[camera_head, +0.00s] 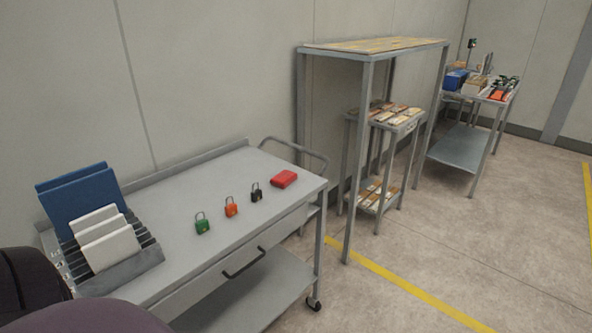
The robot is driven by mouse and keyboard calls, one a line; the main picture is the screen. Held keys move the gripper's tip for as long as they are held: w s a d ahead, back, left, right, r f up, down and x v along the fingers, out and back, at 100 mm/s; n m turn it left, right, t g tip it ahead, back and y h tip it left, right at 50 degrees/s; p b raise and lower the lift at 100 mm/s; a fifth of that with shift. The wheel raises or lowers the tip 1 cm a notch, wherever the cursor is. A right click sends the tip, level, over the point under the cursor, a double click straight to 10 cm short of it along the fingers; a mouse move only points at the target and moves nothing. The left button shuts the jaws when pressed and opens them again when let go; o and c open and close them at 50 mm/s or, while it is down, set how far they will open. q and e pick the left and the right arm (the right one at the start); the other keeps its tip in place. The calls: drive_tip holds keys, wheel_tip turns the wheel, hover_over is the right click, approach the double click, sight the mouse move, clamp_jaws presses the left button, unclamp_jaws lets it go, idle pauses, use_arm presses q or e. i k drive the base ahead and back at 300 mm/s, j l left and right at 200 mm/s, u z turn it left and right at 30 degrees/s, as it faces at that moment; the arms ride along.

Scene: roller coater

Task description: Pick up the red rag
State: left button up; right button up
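Neither of my grippers shows in the head view. Dark rounded parts at the lower left corner look like parts of my own body.
Green (202,224), orange (231,207) and black (256,193) padlocks stand in a row left of the red block. A rack (120,274) holds blue and white panels. A tall frame table (372,46) and a farther cart (465,150) stand right. Floor in front is clear.

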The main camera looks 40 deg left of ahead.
sight(282, 180)
drive_tip(key=i+l+u, duration=0.1)
drive_tip(key=i+u, duration=0.3)
drive_tip(key=i+l+u, duration=0.35)
drive_tip(key=i, duration=0.2)
drive_tip(key=i+l+u, duration=0.25)
drive_tip(key=u, duration=0.15)
drive_tip(key=i+l+u, duration=0.35)
